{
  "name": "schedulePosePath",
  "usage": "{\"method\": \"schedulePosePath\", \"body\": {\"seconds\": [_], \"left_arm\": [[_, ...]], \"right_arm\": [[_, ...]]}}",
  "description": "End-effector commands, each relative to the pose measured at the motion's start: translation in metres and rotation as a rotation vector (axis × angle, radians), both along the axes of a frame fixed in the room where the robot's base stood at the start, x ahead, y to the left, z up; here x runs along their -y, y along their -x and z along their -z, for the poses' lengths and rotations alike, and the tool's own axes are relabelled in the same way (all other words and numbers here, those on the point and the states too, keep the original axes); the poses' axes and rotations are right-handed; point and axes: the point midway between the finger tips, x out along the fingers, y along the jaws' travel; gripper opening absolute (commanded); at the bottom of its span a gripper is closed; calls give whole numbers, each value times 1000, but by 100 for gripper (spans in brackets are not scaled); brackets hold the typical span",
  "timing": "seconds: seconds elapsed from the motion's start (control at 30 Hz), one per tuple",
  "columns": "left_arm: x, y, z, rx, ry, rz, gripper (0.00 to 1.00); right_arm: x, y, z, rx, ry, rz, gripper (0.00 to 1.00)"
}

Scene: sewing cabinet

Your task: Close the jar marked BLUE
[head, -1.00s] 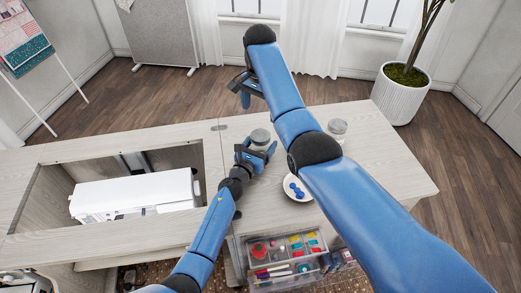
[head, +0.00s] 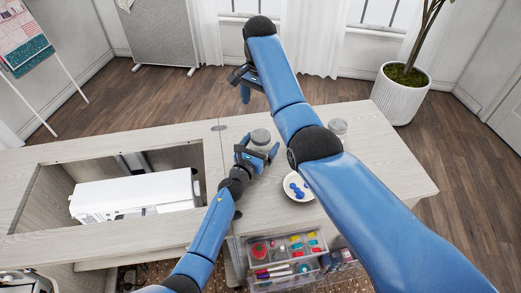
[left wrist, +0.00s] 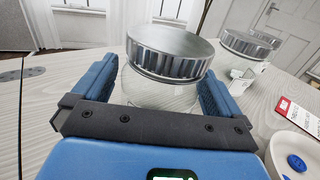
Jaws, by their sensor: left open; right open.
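A glass jar with a ribbed metal lid (head: 260,137) stands on the cabinet top. In the left wrist view this lid (left wrist: 168,52) sits on the jar mouth, and the clear jar body (left wrist: 158,90) is between my fingers. My left gripper (head: 259,157) is open around the jar, with a finger on each side. A second lidded jar (head: 337,127) stands to the right, partly behind my right arm; it also shows in the left wrist view (left wrist: 241,46). No BLUE marking is readable on either jar. My right gripper (head: 243,88) is open and empty beyond the far edge.
A white dish (head: 299,196) with blue pieces lies right of my left gripper. A red-and-white tag (left wrist: 293,110) lies near it. A white machine (head: 135,193) sits in the left opening. A clear organizer (head: 287,262) is at the front.

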Motion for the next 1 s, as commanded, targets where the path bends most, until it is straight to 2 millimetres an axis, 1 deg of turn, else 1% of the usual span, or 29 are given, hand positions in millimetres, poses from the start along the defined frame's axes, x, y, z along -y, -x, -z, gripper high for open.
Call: {"method": "schedulePosePath", "body": {"seconds": [0.17,0.43,0.6,0.7,0.8,1.0], "left_arm": [[-6,12,0,-2,0,-1,100],[-25,50,-1,-3,0,0,100],[-36,73,0,-2,-1,-2,100],[-42,83,1,-2,-1,-2,100],[-45,90,1,-1,0,-1,100],[-47,96,0,-1,0,0,100]], "right_arm": [[0,0,-6,0,0,0,98],[0,0,-19,0,0,0,98],[0,0,-22,0,0,0,98],[0,0,-23,0,0,0,98],[0,0,-23,0,0,0,98],[0,0,-24,0,0,0,98]]}}
